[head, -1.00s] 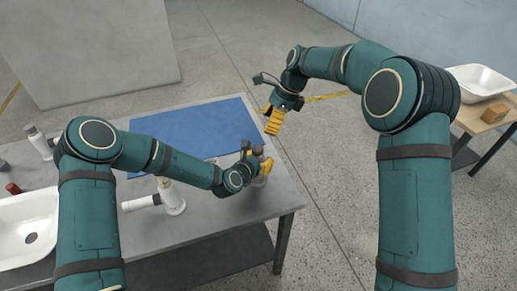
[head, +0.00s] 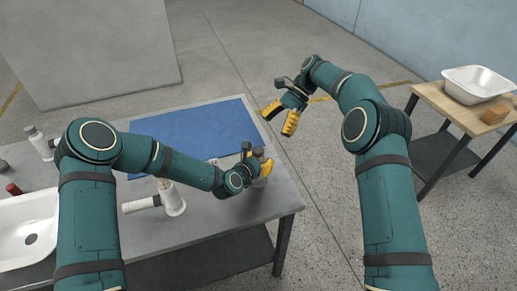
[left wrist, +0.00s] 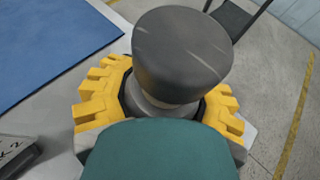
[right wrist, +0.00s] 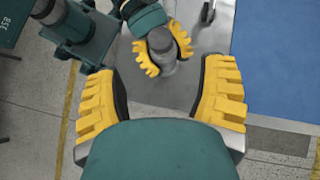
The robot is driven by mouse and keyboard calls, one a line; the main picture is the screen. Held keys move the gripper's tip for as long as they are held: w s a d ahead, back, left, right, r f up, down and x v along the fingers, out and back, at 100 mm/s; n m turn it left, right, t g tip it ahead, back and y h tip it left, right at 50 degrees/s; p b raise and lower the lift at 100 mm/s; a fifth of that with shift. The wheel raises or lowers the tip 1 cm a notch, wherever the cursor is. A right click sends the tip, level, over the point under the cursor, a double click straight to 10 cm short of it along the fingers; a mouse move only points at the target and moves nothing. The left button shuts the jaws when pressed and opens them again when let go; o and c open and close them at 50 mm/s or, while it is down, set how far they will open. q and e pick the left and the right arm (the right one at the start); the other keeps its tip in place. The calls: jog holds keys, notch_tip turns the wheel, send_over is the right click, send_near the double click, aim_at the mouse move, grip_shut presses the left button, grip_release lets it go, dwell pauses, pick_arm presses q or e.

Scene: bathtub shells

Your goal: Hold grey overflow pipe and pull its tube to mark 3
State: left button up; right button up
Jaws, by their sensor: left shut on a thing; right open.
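The grey overflow pipe (left wrist: 180,60) stands in my left gripper (head: 262,164), near the right end of the grey workbench. The left wrist view shows its dark, wide top above the yellow fingers, which are shut around a narrower lighter grey part. In the right wrist view the pipe (right wrist: 160,40) is seen from above between the left fingers. My right gripper (head: 277,122) is open and empty, apart from the pipe, beyond the bench's right edge in the head view. In the right wrist view its fingers (right wrist: 160,85) are wide apart. I cannot read any mark on the pipe.
A blue mat (head: 190,130) covers the bench's back. A white fitting with a side tube (head: 172,203) stands left of my left gripper; another white piece (head: 38,142) stands farther left. A white basin (head: 28,232) is at far left. A wooden table (head: 440,97) stands right.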

aim_at(259, 148)
jog(key=x, duration=0.9)
jog(key=shift+s+a+f, duration=0.1)
jog(key=shift+a+f, duration=0.1)
jog(key=shift+f, duration=0.05)
grip_shut()
